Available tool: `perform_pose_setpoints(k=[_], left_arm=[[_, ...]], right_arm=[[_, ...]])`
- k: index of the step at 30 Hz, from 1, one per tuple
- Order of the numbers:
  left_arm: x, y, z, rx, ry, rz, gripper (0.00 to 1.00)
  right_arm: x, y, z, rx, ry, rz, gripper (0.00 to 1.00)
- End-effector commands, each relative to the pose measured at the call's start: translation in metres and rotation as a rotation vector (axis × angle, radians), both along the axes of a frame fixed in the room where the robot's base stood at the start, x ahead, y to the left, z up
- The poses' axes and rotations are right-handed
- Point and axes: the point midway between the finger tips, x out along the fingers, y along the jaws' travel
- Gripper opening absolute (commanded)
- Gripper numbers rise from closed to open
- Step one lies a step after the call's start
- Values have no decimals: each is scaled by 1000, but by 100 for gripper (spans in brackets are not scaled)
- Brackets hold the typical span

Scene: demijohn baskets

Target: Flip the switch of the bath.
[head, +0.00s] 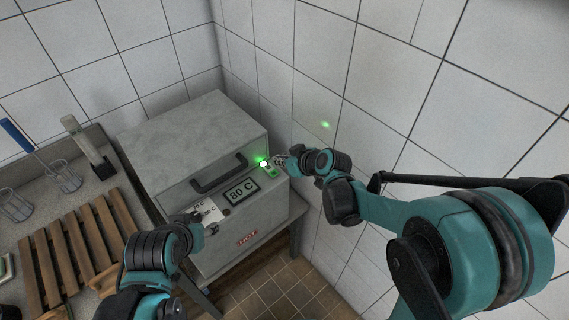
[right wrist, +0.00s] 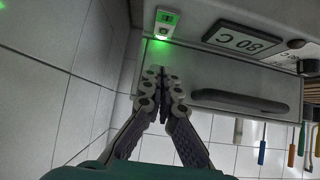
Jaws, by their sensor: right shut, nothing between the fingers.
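The bath (head: 190,140) is a grey metal box with a black handle (head: 219,173), an "80 C" display (head: 241,191) and a red "HOT" label (head: 247,237). A small switch plate (head: 272,173) with green on it sits at its right end, beside a bright green glow (head: 264,162). The right wrist view shows the switch plate (right wrist: 165,24) above my fingertips. My right gripper (head: 279,161) is shut and empty, close by the switch; contact cannot be told. My left gripper (head: 205,222) is in front of the bath by a white temperature card (head: 209,210); its jaws are unclear.
A tiled wall (head: 345,80) stands close on the right of the bath, with a green light spot on it. At left, a counter holds a wooden slatted rack (head: 75,240), wire baskets and a blue-handled tool (head: 15,133). Tiled floor (head: 285,292) shows in front.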

Motion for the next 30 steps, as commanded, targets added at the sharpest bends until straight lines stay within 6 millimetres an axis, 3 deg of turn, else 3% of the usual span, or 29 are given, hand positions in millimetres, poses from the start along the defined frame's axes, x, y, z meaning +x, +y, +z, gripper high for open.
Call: perform_pose_setpoints(k=[7, 13, 30], left_arm=[[0, 0, -20, 0, 0, 0, 50], [0, 0, -32, 0, 0, 0, 50], [0, 0, -40, 0, 0, 0, 50]], right_arm=[[34, 25, -36, 0, 0, 1, 0], [35, 25, -63, 0, 0, 0, 0], [37, 27, -77, -1, 0, 1, 0]])
